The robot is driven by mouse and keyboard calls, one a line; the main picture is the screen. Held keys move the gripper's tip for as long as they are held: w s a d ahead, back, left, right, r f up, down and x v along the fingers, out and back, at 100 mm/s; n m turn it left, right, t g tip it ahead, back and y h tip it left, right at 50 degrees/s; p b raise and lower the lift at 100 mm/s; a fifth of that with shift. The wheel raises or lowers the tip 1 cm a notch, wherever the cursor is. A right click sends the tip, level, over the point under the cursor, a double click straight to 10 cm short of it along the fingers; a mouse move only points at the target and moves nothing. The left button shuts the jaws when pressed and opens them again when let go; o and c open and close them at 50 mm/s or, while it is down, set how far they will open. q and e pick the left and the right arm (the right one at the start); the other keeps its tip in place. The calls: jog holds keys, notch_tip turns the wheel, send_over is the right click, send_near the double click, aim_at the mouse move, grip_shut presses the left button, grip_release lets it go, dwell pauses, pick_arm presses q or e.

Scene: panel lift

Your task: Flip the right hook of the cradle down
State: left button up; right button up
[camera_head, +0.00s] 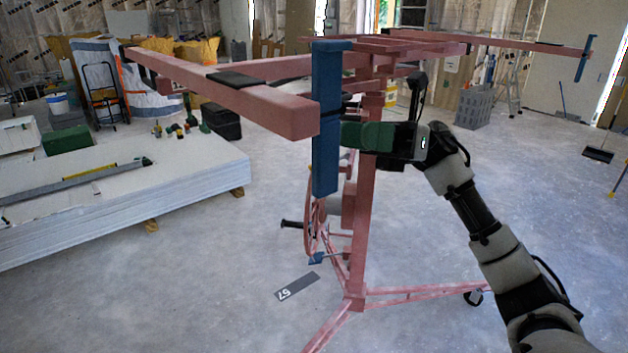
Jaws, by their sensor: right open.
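The panel lift's cradle (230,92) is a pink-red frame with long bars. A blue hook (325,120) stands upright at the near end of the closest bar, reaching above and below it. A second blue hook (583,60) is at the far right bar end, slightly tilted. My right gripper (350,136) is open and points left, with its green front end just right of the near hook. I cannot tell whether it touches the hook, and its fingertips are partly hidden. My left gripper is not in view.
The lift's pink mast (364,220) and splayed legs (420,292) stand below the cradle. A stack of white panels (130,190) lies at left. A grey crate (475,108) and a stepladder (512,85) stand at the back right. The floor at right is mostly clear.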

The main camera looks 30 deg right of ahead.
aim_at(314, 167)
jog(key=s+a+r+n+g+h, duration=0.25)
jog(key=s+n+h, duration=0.2)
jog(key=s, duration=0.25)
jog(key=shift+n+g+y, duration=0.35)
jog(key=shift+y, duration=0.1)
jog(key=a+p, duration=0.1)
jog(key=a, duration=0.4)
jog(key=a+p, duration=0.2)
jog(key=a, duration=0.3)
jog(key=shift+s+f+p, duration=0.1)
jog(key=shift+f+p, duration=0.1)
jog(key=shift+p, duration=0.1)
jog(key=shift+a+f, duration=0.15)
jog(key=shift+a, duration=0.3)
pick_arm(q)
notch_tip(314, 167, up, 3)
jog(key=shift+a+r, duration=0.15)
pick_arm(e)
grip_shut()
